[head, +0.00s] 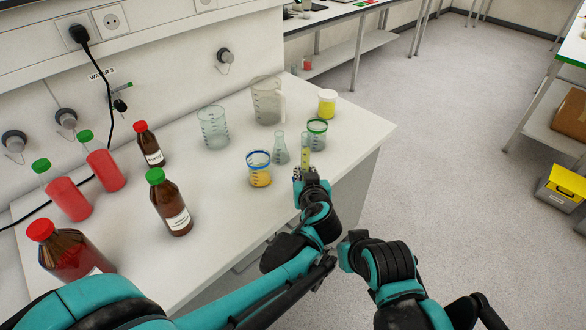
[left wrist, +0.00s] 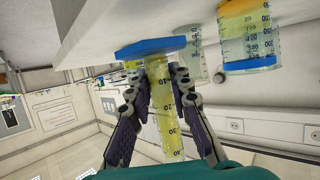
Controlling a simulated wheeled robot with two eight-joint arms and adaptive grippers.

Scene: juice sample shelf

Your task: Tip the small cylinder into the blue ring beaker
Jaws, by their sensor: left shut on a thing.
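The small cylinder (head: 305,155) is a slim clear measuring cylinder with yellow liquid. My left gripper (head: 308,173) is shut on it near the table's front edge. In the left wrist view, which shows the scene upside down, the cylinder (left wrist: 161,105) is between the two fingers (left wrist: 158,88), its blue foot towards the tabletop. It looks about upright; I cannot tell whether the foot touches the table. The blue ring beaker (head: 260,170) stands left of the gripper with orange-yellow liquid low in it. It also shows in the left wrist view (left wrist: 248,45).
A small flask (head: 280,150) and a green ring beaker (head: 317,135) stand close behind the cylinder. A larger beaker (head: 213,128), a jug (head: 266,100) and a yellow jar (head: 327,103) are farther back. Several bottles stand left. Table (head: 225,222) is bare in front of the blue ring beaker.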

